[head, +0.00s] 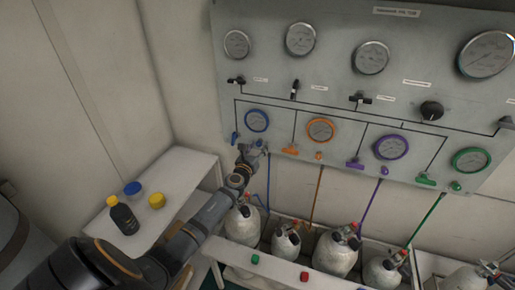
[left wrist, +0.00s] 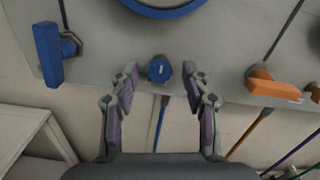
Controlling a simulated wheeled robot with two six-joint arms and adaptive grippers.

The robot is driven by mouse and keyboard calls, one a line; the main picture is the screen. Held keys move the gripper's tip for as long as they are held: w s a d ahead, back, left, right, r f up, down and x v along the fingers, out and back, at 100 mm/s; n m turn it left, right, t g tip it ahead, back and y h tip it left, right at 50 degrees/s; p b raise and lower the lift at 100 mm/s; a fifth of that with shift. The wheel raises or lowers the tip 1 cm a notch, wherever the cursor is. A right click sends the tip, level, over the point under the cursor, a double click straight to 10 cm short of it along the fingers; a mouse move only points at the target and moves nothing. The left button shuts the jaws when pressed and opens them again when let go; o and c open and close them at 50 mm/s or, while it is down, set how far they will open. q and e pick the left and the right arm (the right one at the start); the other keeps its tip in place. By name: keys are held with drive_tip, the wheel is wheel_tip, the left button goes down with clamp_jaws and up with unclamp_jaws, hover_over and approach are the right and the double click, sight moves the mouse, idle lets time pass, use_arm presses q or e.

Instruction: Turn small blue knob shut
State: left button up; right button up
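The small blue knob (left wrist: 159,69) sits at the lower edge of the panel, below the blue-rimmed gauge (head: 256,121). In the left wrist view it lies between and slightly beyond the fingertips of my left gripper (left wrist: 158,82). The gripper is open, with a gap on both sides of the knob, and does not seem to touch it. In the head view my left gripper (head: 250,152) is at the panel's lower left and hides most of the knob. My right gripper is not in view.
A blue lever handle (left wrist: 48,52) is left of the knob and an orange lever (left wrist: 273,84) is right of it. A blue hose (head: 268,185) hangs below. Several white cylinders (head: 336,254) stand in a rack beneath. A white side table (head: 190,172) holds a dark bottle (head: 124,217).

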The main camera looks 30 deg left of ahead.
use_arm(q)
drive_tip(key=v, duration=1.2)
